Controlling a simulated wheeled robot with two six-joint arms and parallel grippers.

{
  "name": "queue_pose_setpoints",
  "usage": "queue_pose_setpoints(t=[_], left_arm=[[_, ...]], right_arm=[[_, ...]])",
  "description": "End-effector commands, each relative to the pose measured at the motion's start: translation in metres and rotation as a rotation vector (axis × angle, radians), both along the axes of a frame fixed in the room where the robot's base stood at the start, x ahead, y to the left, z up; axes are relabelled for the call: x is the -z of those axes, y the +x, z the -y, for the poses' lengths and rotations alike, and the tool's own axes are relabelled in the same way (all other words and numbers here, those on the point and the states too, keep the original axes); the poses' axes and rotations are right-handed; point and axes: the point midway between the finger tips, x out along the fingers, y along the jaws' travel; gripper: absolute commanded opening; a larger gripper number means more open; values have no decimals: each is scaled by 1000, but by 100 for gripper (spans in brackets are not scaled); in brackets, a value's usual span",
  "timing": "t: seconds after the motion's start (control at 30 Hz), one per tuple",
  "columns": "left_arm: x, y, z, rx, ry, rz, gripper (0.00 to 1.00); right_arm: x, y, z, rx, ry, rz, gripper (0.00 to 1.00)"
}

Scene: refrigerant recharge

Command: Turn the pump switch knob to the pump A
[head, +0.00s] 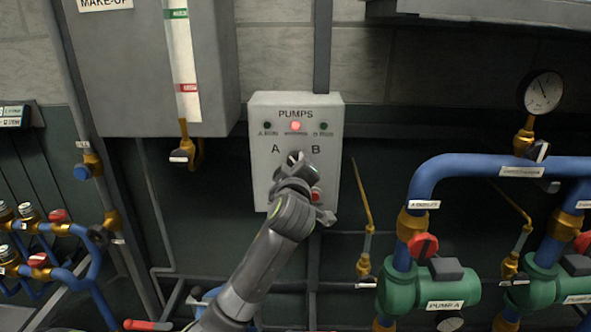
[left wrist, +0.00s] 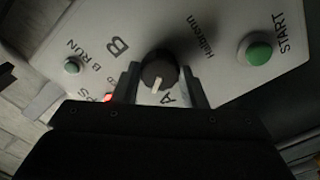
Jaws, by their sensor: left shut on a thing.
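The pump switch knob (left wrist: 160,68) is round and black with a white pointer mark. It sits on the grey PUMPS panel (head: 262,180) between the letters A and B. In the left wrist view its pointer is turned toward the A side, close to the letter A. My left gripper (left wrist: 160,80) is shut on the knob, one finger on each side. In the head view my left gripper (head: 292,168) is at the panel front and mostly covers the knob. My right gripper is not in view.
A red lamp (head: 295,126) is lit between two dark green lamps. A red button (head: 316,194) is beside my wrist, and a green START button (left wrist: 259,54) shows in the wrist view. Blue pipes (head: 470,166) and green pumps (head: 412,290) stand to the right, and a grey tank (head: 135,75) hangs upper left.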

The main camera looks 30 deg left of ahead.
Motion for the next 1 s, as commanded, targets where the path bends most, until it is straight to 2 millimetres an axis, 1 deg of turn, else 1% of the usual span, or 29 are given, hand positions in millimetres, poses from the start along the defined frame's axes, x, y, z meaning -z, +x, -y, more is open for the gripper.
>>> queue_pose_setpoints(t=[0.03,0.1,0.13,0.23,0.27,0.57,1.0], left_arm=[[4,0,1,2,-48,25,11],[4,0,1,1,-108,62,11],[3,0,1,1,-111,62,41],[2,0,0,0,-106,60,54],[2,0,0,0,-106,60,55],[0,-3,2,1,-103,62,55],[0,-46,29,1,-105,61,55]], right_arm=[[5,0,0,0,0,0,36],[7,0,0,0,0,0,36],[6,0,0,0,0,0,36],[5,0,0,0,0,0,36],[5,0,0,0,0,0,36],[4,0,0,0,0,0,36],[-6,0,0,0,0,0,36]])
